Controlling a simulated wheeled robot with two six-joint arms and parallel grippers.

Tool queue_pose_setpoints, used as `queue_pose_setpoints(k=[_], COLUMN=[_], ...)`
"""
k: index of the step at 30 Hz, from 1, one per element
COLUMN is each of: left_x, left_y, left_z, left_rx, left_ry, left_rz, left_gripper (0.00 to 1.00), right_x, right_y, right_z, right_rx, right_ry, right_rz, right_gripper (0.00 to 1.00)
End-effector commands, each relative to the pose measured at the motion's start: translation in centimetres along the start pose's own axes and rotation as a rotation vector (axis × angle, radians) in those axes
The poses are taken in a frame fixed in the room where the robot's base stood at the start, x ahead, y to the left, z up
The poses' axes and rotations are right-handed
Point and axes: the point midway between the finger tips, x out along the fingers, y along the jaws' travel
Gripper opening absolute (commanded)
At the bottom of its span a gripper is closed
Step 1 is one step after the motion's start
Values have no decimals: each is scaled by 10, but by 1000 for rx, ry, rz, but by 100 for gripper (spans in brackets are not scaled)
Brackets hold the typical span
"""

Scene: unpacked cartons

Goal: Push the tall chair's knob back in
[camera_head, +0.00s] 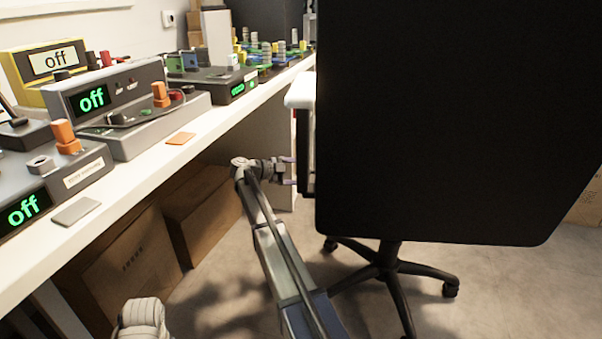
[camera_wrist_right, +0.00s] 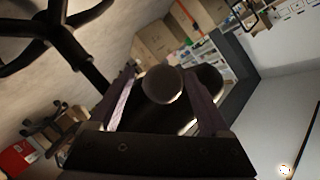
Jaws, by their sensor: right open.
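The tall chair's black backrest (camera_head: 450,120) fills the right half of the head view, above a black star-shaped base (camera_head: 388,268). My right gripper (camera_head: 289,171) is at the chair's left side, pointing toward it, below desk height. In the right wrist view my right gripper (camera_wrist_right: 164,98) is open. A rounded knob (camera_wrist_right: 162,84) shows between its two fingers; I cannot tell whether they touch it, or how far it sticks out. A dark rounded part lies just behind it. The knob cannot be made out in the head view.
A white desk (camera_head: 150,160) runs along the left with several devices, some reading "off". Cardboard boxes (camera_head: 130,262) stand under it, close to my right arm. The chair's legs (camera_wrist_right: 50,35) cross the wrist view's upper left. Grey floor is open around the base.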

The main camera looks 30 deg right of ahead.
Motion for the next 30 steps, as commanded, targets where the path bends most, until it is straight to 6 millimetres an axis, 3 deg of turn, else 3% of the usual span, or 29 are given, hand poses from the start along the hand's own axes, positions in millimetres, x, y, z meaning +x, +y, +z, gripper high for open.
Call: queue_pose_setpoints(k=[10,22,30], left_x=[-3,-20,-21], left_y=[0,-2,-2], left_z=[0,1,1], left_rx=[0,0,0], left_ry=[0,0,0], left_rz=[0,0,0], left_gripper=[88,88,88], right_x=[-9,-67,-78], right_y=[-1,-2,0], right_z=[0,-1,0], right_rx=[0,0,0], right_ry=[-2,-2,0], right_rz=[-2,-2,0], right_gripper=[81,81,81])
